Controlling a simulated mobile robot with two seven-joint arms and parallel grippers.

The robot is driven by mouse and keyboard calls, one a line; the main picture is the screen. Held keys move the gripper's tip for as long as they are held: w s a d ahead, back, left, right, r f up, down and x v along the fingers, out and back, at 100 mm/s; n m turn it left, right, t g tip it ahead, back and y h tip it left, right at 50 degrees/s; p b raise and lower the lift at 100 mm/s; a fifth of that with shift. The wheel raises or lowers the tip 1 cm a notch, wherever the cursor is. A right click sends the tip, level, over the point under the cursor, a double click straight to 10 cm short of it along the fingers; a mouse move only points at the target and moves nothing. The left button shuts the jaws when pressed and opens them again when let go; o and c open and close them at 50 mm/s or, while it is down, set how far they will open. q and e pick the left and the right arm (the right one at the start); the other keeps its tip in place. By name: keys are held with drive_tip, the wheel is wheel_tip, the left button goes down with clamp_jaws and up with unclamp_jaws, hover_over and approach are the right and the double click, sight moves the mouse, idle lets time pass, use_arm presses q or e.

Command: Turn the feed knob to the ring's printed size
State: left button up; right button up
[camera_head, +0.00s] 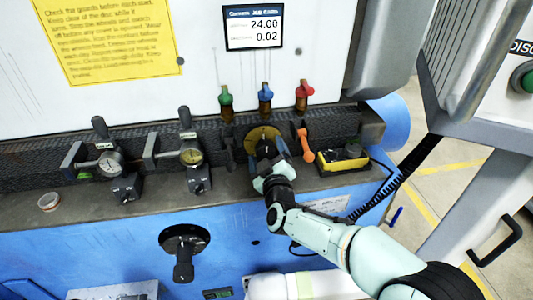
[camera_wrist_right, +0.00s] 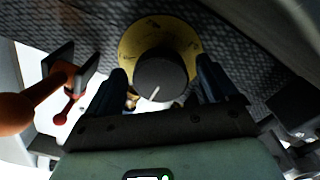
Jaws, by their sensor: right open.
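The feed knob, a dark round knob on a brass-yellow dial plate (camera_head: 264,133), is on the dark ledge of the machine. In the right wrist view the knob (camera_wrist_right: 160,78) shows a pale pointer line aimed down and slightly left. The plate's marks are too small to read. My right gripper (camera_head: 267,163) is open at the knob, one dark finger on each side, with visible gaps in the wrist view (camera_wrist_right: 163,88). I cannot make out a ring with a printed size. My left gripper is not in view.
Green (camera_head: 225,99), blue (camera_head: 265,97) and red (camera_head: 303,95) valves stand behind the knob. An orange lever (camera_head: 302,141) and a yellow-black box (camera_head: 343,157) are close on its right. Two dial gauges (camera_head: 110,163) are left.

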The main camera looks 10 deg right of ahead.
drive_tip(key=shift+w, duration=0.4)
drive_tip(key=shift+c, duration=0.3)
drive_tip(key=c, duration=1)
